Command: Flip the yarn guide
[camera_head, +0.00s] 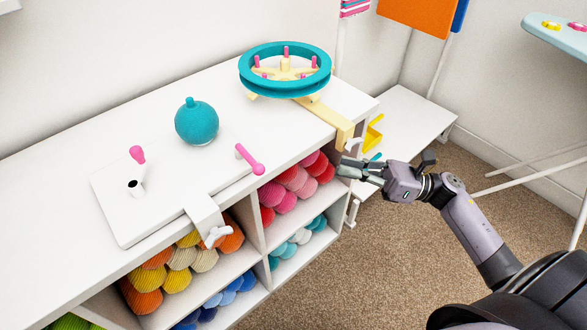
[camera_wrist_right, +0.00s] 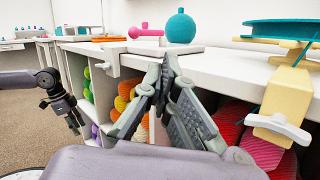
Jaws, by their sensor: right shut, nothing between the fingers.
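A white winder base (camera_head: 160,190) lies on the white cabinet top. A pink arm with a round end (camera_head: 250,158), which looks like the yarn guide, sticks out at its right edge, lying low. It also shows in the wrist view (camera_wrist_right: 147,31). My right gripper (camera_head: 352,170) is shut and empty, in front of the cabinet's right end, apart from the pink arm. In the wrist view its fingers (camera_wrist_right: 168,75) meet before the cabinet edge. My left gripper (camera_wrist_right: 72,120) shows small at the left of the wrist view; its jaw state is unclear.
A teal wheel (camera_head: 285,70) with pink pegs is clamped at the right end by a cream bracket (camera_head: 335,122). A pink knob (camera_head: 138,155) rises from the winder. A white clamp (camera_head: 213,232) hangs over the front edge above yarn shelves.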

